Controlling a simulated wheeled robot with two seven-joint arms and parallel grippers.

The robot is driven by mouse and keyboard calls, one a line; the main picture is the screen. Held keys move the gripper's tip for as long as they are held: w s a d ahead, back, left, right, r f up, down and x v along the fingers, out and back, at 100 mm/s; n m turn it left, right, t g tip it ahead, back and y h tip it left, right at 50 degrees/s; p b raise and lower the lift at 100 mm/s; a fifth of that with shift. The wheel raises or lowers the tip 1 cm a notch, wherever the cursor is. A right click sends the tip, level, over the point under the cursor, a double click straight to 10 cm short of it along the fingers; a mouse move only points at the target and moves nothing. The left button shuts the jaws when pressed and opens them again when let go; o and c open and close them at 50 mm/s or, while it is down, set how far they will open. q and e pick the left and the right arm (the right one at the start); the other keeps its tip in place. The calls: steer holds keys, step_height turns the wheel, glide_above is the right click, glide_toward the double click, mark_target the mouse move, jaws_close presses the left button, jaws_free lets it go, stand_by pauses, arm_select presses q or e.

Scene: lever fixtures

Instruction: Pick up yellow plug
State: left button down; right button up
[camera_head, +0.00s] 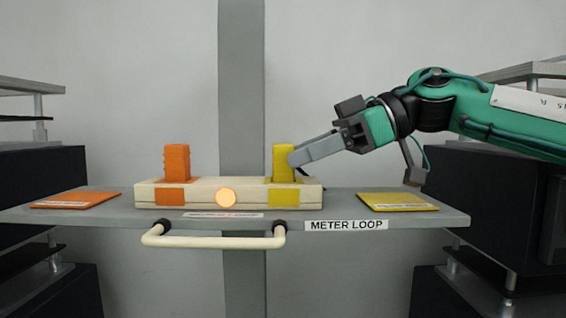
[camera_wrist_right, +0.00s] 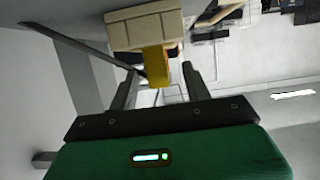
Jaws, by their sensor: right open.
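The yellow plug (camera_head: 282,161) stands upright in the right end of a cream block (camera_head: 240,199), above a yellow patch on its front. My right gripper (camera_head: 293,160) comes in from the right, with its fingers reaching the plug's right side. In the right wrist view the yellow plug (camera_wrist_right: 157,66) lies between the tips of the spread fingers of my right gripper (camera_wrist_right: 160,70). The gripper is open; I cannot tell whether a finger touches the plug. My left gripper does not show.
An orange plug (camera_head: 176,162) stands in the block's left end. A round light (camera_head: 226,198) glows on the block's front. An orange pad (camera_head: 77,200) and a yellow pad (camera_head: 397,202) lie on the grey shelf (camera_head: 335,207). A cream handle (camera_head: 215,241) projects from the shelf's front.

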mark_target(271, 181)
steer(key=a+p, duration=0.3)
steer(key=a, duration=0.1)
steer(key=shift+w+a+f+p, duration=0.1)
steer(key=shift+w+f+p, duration=0.05)
steer(key=shift+f+p, duration=0.2)
steer(key=shift+a+f, duration=0.25)
steer(key=shift+a, duration=0.2)
steer(key=shift+d, duration=0.1)
steer(key=shift+c, duration=0.9)
jaws_close()
